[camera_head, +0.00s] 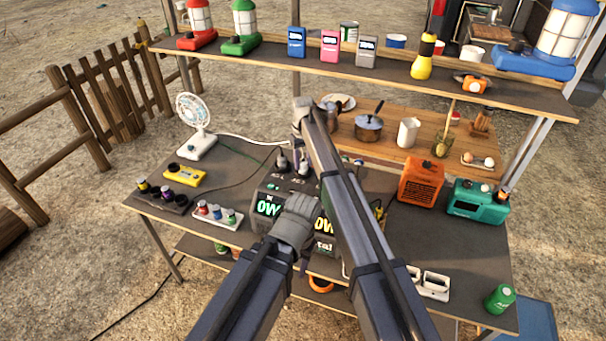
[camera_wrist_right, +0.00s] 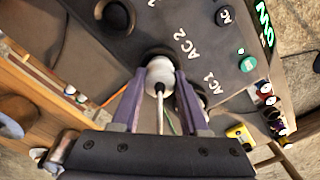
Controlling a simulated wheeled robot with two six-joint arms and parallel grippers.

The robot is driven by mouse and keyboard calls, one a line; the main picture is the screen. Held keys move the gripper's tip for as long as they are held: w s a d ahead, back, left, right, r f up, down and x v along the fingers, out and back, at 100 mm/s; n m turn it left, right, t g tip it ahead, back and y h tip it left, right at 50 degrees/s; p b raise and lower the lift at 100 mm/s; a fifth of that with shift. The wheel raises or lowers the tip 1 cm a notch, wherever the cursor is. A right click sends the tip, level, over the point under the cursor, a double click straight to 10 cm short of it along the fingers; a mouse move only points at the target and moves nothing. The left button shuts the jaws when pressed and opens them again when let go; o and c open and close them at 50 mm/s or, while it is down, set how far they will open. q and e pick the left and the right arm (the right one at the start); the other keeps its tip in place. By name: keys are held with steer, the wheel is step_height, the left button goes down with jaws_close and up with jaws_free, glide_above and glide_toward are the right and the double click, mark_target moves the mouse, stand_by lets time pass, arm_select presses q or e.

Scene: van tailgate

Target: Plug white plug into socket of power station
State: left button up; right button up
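The dark power station (camera_head: 267,190) stands on the table, with lit displays on its front; it also shows in the right wrist view (camera_wrist_right: 232,88). In that view the white plug (camera_wrist_right: 160,73) sits at a dark round socket beside the AC 2 label, its white cable running back toward me. My right gripper (camera_wrist_right: 160,76) has its two purple fingers against the plug's sides. In the head view my right gripper (camera_head: 301,158) points down over the power station top. My left gripper (camera_head: 291,225) is in front of the power station; its fingers are hidden. How deep the plug sits is unclear.
A white fan (camera_head: 196,125) stands back left, with a white cable running toward the power station. Dark plugs sit near other sockets. An orange box (camera_head: 421,180) and a teal radio (camera_head: 478,203) stand right. A shelf (camera_head: 385,72) with lanterns crosses behind.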

steer(key=o, duration=0.5)
steer(key=shift+o, duration=0.2)
steer(key=shift+r, duration=0.1)
step_height(320, 180, up, 8)
steer(key=p, duration=0.8)
steer(key=shift+f, duration=0.2)
steer(key=shift+s+d+f, duration=0.1)
steer(key=shift+s, duration=0.25)
steer(key=s+d+f+b, duration=0.2)
steer(key=s+d, duration=0.2)
steer(key=s, duration=0.9)
steer(key=s+d+f+m+b, duration=0.1)
steer(key=s+d, duration=0.3)
steer(key=s, duration=1)
steer(key=s+d+f+m+h+b, duration=0.1)
steer(key=s+d+f+b, duration=0.2)
steer(key=s, duration=1)
steer(key=shift+s+d+b, duration=0.2)
steer(key=shift+d+b, duration=0.1)
steer(key=shift+d, duration=0.45)
